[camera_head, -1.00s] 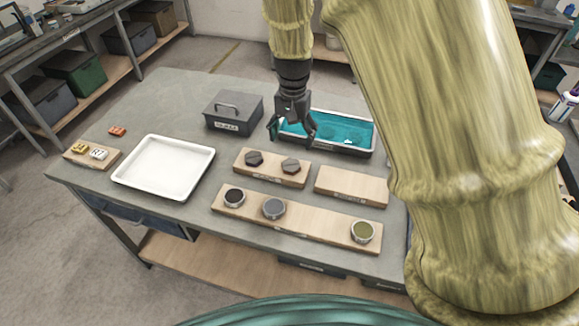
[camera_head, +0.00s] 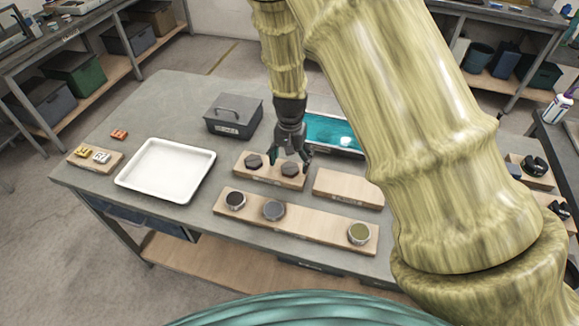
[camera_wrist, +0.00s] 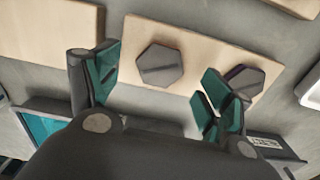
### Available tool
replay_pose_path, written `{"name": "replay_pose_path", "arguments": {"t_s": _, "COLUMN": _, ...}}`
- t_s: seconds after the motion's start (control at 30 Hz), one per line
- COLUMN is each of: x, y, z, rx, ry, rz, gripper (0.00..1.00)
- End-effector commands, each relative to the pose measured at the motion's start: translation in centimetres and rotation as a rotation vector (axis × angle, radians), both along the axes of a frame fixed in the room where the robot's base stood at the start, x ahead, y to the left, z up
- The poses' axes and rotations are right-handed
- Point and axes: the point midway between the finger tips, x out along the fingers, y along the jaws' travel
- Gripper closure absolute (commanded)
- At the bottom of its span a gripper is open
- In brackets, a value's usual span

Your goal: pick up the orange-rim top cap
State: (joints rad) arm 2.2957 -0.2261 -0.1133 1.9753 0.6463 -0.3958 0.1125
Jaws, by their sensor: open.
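Two dark hexagonal caps stand on a short wooden board (camera_head: 270,178). The right-hand cap (camera_head: 291,169) appears in the wrist view (camera_wrist: 160,65) as a grey hexagon between my fingers. The left-hand cap (camera_head: 254,161) appears in the wrist view (camera_wrist: 242,80) with a faint purplish edge, partly hidden by a finger. My gripper (camera_head: 292,157) is open and empty, pointing down over the right-hand cap. In the wrist view the fingers (camera_wrist: 157,85) sit either side of that cap; I cannot tell their height above it.
A front board (camera_head: 315,223) holds round dark, grey and olive-topped pieces. A bare board (camera_head: 348,188) lies to the right. A white tray (camera_head: 165,170), grey toolbox (camera_head: 233,116) and teal-lined bin (camera_head: 335,132) stand nearby. Small orange blocks (camera_head: 119,134) lie far left.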

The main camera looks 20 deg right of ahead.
Motion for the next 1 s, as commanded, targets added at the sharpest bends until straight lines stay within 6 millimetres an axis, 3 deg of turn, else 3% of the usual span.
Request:
{"name": "replay_pose_path", "arguments": {"t_s": 0.23, "x": 0.0, "y": 0.0, "z": -1.9, "rx": 0.001, "ry": 0.001, "rz": 0.0, "gripper": 0.2}}
{"name": "replay_pose_path", "arguments": {"t_s": 0.57, "x": 0.0, "y": 0.0, "z": -2.2, "rx": 0.0, "ry": 0.0, "rz": 0.0, "gripper": 0.2}}
{"name": "replay_pose_path", "arguments": {"t_s": 0.9, "x": 0.0, "y": 0.1, "z": -2.2, "rx": 0.0, "ry": 0.0, "rz": 0.001, "gripper": 0.82}}
{"name": "replay_pose_path", "arguments": {"t_s": 1.0, "x": 0.0, "y": 0.0, "z": -2.2, "rx": 0.001, "ry": -0.001, "rz": 0.0, "gripper": 0.83}}
